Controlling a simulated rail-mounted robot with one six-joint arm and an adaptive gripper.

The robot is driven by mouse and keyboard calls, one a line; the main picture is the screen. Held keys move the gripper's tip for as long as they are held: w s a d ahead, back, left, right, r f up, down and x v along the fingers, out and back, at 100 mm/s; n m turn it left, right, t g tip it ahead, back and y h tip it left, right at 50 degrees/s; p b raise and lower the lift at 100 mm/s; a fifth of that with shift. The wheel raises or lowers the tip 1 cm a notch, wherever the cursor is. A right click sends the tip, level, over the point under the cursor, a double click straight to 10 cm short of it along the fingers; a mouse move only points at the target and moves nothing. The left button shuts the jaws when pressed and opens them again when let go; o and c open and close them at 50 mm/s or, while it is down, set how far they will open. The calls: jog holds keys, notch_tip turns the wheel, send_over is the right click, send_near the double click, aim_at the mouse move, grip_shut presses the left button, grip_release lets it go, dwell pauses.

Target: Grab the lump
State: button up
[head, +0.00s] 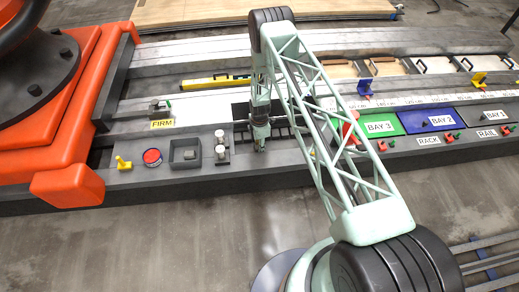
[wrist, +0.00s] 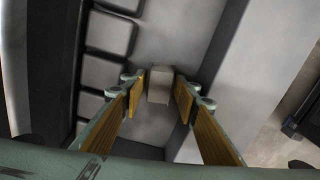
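A small pale grey-beige block, which looks like the lump (wrist: 159,86), sits on a grey surface in the middle of the wrist view. My gripper (wrist: 159,98) is open around it, one yellow-padded finger on each side. Narrow gaps seem to show between the lump and the fingertips, so it does not look gripped. In the head view my gripper (head: 259,146) points down at the front strip of the bench. There the lump is too small or hidden to make out.
A dark rack with several square cells (wrist: 105,35) lies left of the lump in the wrist view. In the head view, a square grey box (head: 185,153) and white cylinders (head: 220,145) stand left of my gripper. A green BAY 3 panel (head: 380,122) lies to the right.

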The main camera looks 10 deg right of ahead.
jog(key=c, duration=0.5)
jog(key=shift+r, duration=0.15)
jog(key=shift+r+p, duration=0.95)
jog(key=shift+r, duration=3.9)
jog(key=shift+a, duration=0.1)
